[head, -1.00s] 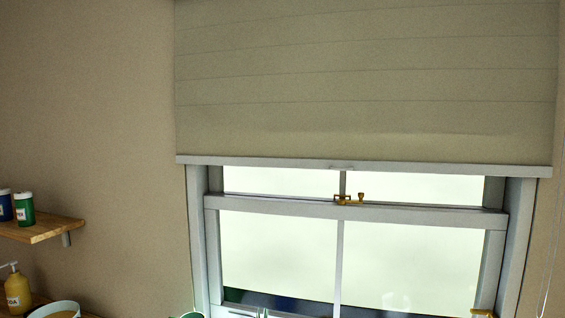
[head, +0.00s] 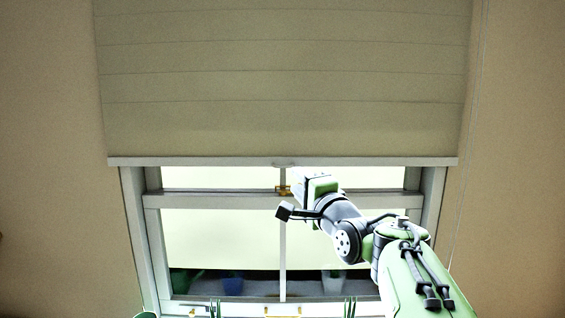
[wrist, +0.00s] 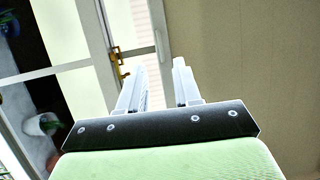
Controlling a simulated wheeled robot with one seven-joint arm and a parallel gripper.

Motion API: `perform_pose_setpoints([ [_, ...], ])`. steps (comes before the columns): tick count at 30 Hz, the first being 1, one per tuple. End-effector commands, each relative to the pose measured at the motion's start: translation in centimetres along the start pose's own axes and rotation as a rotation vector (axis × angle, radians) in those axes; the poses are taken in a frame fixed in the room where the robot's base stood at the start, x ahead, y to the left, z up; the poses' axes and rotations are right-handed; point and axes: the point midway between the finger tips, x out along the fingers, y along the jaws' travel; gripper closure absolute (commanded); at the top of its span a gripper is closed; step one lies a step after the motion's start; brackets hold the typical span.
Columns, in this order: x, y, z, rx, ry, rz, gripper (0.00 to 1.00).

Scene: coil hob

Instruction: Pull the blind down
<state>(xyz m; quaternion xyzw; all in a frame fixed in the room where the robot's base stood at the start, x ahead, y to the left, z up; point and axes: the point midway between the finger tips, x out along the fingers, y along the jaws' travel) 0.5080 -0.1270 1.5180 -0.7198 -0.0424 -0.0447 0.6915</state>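The beige blind (head: 280,85) hangs over the upper part of the window, its pale bottom bar (head: 200,161) just above the sash. A small pull tab (head: 284,164) sits at the middle of the bar. In the wrist view the blind (wrist: 235,60) fills the right side, with its bar (wrist: 161,25) and the tab (wrist: 157,40) ahead of the fingers. My gripper (wrist: 160,78) is open, its two fingers apart with nothing between them. In the head view my gripper (head: 312,182) is just below and right of the tab; its fingertips are hidden there.
A brass sash latch (head: 283,190) is on the window's middle rail, close to my gripper. Potted plants (head: 232,284) stand behind the lower pane. A thin cord (head: 468,130) hangs at the blind's right side. Bare wall lies left and right.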

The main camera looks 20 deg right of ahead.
Motion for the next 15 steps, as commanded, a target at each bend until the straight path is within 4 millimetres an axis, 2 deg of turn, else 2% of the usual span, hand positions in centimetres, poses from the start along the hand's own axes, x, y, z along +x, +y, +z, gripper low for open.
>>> perform_pose_setpoints([
  [1, 1.4, -0.4, 0.1, 0.001, -0.004, 0.002, 0.67],
  [6, 5.4, -0.4, 0.1, 0.0, -0.003, 0.002, 0.67],
  [10, 7.3, -0.4, 0.1, 0.0, -0.002, 0.001, 0.67],
  [15, 8.0, -0.2, 0.0, -0.002, 0.001, 0.001, 0.67],
])
